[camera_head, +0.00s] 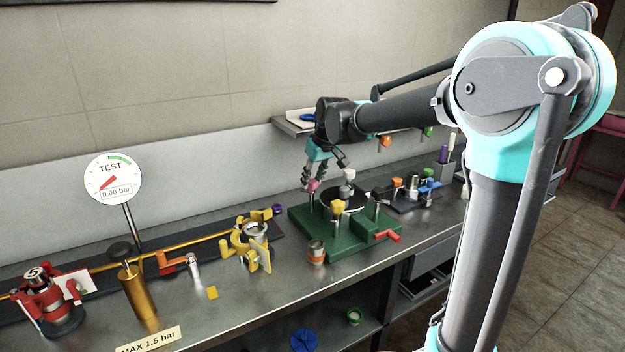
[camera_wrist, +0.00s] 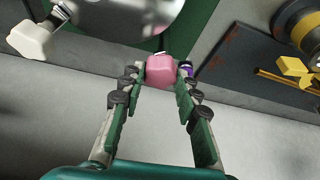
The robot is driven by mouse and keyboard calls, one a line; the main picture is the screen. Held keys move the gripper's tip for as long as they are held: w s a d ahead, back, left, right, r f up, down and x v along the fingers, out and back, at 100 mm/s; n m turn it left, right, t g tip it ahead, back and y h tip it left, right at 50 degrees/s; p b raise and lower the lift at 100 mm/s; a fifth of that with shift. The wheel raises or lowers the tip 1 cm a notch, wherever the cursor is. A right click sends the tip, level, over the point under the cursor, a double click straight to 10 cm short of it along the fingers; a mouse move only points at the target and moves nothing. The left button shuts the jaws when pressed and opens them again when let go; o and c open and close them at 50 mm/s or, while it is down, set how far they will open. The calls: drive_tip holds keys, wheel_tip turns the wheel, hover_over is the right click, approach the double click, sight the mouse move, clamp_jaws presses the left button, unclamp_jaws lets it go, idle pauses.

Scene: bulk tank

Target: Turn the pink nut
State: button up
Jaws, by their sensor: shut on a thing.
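The pink nut (camera_head: 313,186) sits on top of a post at the back left of the green base (camera_head: 343,244). In the wrist view the pink nut (camera_wrist: 160,71) is between my fingertips, a rounded block with its near face showing. My gripper (camera_head: 311,178) reaches down from above, and its two fingers (camera_wrist: 160,78) are shut on the nut from both sides. The base carries a round dark disc with a shiny top (camera_wrist: 125,20). A white nut (camera_head: 349,174) and a yellow nut (camera_head: 338,206) stand on other posts around the disc.
A red handle (camera_head: 387,236) sticks out at the base's front right. An orange-banded cup (camera_head: 317,251) stands before the base. A yellow clamp fitting (camera_head: 254,242) is to the left, and a purple knob (camera_head: 277,209) is close behind. A wall shelf (camera_head: 290,124) hangs behind my wrist.

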drive_tip(key=o, duration=1.1)
drive_tip(key=shift+o, duration=0.2)
drive_tip(key=v, duration=1.2)
